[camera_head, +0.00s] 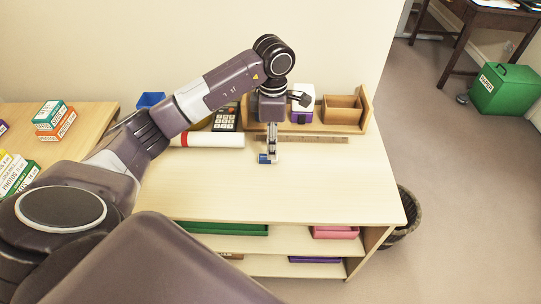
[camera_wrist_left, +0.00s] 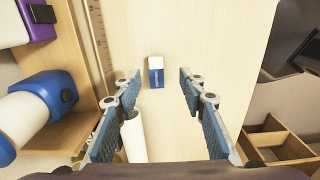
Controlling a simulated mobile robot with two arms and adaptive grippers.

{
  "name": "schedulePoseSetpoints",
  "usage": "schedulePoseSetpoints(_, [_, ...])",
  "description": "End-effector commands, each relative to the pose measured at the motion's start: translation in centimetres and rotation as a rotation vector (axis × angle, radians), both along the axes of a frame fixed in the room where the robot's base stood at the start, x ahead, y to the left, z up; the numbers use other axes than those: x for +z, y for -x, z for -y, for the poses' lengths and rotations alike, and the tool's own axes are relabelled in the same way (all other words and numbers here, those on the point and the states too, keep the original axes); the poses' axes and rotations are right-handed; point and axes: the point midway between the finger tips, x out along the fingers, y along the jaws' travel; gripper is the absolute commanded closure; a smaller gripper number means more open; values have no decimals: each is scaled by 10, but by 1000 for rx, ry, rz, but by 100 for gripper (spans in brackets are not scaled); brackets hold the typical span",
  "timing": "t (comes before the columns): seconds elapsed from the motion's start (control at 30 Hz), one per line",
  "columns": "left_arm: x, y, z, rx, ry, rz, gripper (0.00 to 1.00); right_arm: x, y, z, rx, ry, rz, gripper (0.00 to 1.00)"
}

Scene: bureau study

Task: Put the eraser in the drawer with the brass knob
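The eraser is a small white block with a blue sleeve; it lies on the light wooden desktop (camera_head: 310,185) and shows in the left wrist view (camera_wrist_left: 156,72). In the head view the eraser (camera_head: 264,159) is a small blue patch by the fingertips. My left gripper (camera_head: 271,153) points down above the desktop. In the left wrist view this gripper (camera_wrist_left: 160,82) is open, its fingers on either side of the eraser's line and apart from it. No drawer with a brass knob can be made out. My right gripper is not in view.
A white roll with a red end (camera_head: 215,140), a calculator (camera_head: 225,119) and a wooden ruler (camera_head: 320,139) lie behind the gripper. A wooden organizer (camera_head: 345,115) stands at the back right. Boxes (camera_head: 55,118) sit at the left. The desktop's front and right are clear.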

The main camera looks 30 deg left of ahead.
Motion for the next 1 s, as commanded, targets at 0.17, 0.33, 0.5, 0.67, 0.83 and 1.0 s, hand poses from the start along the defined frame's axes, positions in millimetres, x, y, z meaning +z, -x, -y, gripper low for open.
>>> schedulePoseSetpoints(0.17, [-25, -1, -5, 2, 3, -3, 62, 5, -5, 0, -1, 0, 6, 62])
schedulePoseSetpoints(0.33, [-48, -3, -7, 0, 3, -1, 62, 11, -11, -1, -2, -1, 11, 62])
schedulePoseSetpoints(0.5, [-54, -3, -7, 0, 3, 2, 62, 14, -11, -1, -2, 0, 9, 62])
schedulePoseSetpoints(0.67, [-53, -3, -7, 0, 2, 1, 63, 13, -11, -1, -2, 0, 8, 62])
schedulePoseSetpoints(0.83, [-53, -3, -7, 0, 2, 1, 82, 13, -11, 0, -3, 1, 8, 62])
schedulePoseSetpoints(1.0, [-53, -3, -7, 0, 2, 1, 100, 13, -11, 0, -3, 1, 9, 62])
